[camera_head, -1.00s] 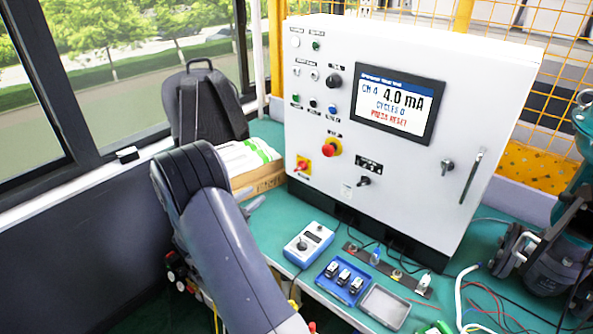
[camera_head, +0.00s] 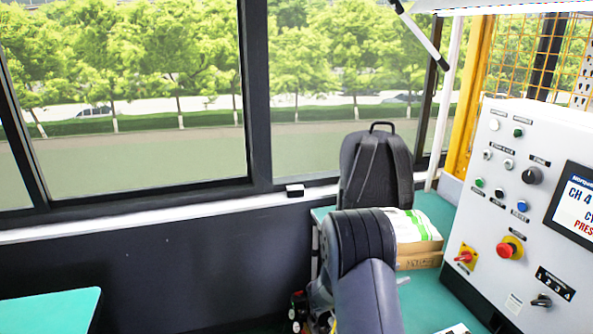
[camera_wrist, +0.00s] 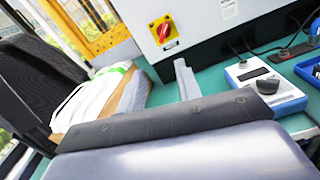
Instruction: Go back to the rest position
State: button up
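My arm's grey links fill the lower middle of the head view, in front of the bench's left end. My gripper (camera_wrist: 186,78) shows in the wrist view as a grey finger standing up behind a dark bar and a broad grey body. Only one finger shows clearly, so its opening cannot be read. In the head view my arm hides most of the gripper. The white control cabinet (camera_head: 500,185) stands at the right, with a red rotary switch (camera_wrist: 163,29) on a yellow plate. Its screen is cut off by the frame edge.
A dark backpack (camera_head: 376,170) and a carton (camera_head: 420,260) with white-green packs on it stand beside my arm on the green bench. A blue-white box with a knob (camera_wrist: 262,88) and a blue tray (camera_wrist: 309,70) lie at right. Another green tabletop (camera_head: 48,312) is at lower left.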

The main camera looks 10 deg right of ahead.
jog(key=d+p, duration=0.1)
jog(key=d, duration=0.7)
jog(key=shift+w+p, duration=0.35)
jog(key=shift+f, duration=0.1)
